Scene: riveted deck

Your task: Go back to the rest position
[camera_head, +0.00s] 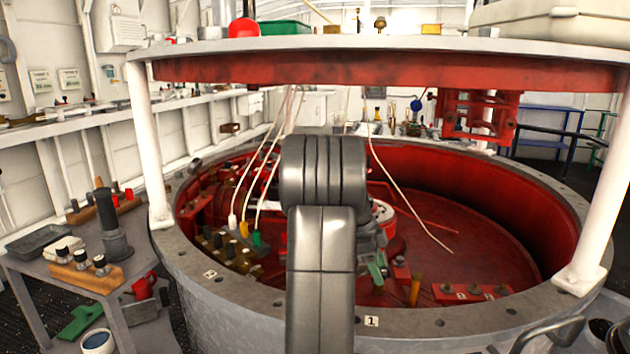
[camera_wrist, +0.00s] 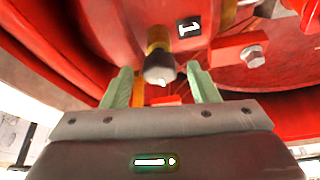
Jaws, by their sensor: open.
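My gripper (camera_wrist: 159,68) shows in the wrist view with its two pale green fingers apart. A yellow cylindrical piece with a dark collar and a pale tip (camera_wrist: 160,70) appears between the fingertips, with gaps on both sides; I cannot tell its depth. In the head view my gripper (camera_head: 377,266) is mostly hidden behind my grey arm, with a bit of green finger showing low inside the red-lined round well (camera_head: 480,185). Nothing is seen held. No marker of a rest position shows.
The well's grey rim (camera_head: 425,323) surrounds my arm. White posts (camera_head: 148,140) carry a red-edged round top (camera_head: 390,68) above. Cables with white, yellow and green ends (camera_head: 256,238) hang at the left. Red blocks with bolts (camera_head: 473,292) lie right of the gripper. A cluttered bench (camera_head: 40,270) stands left.

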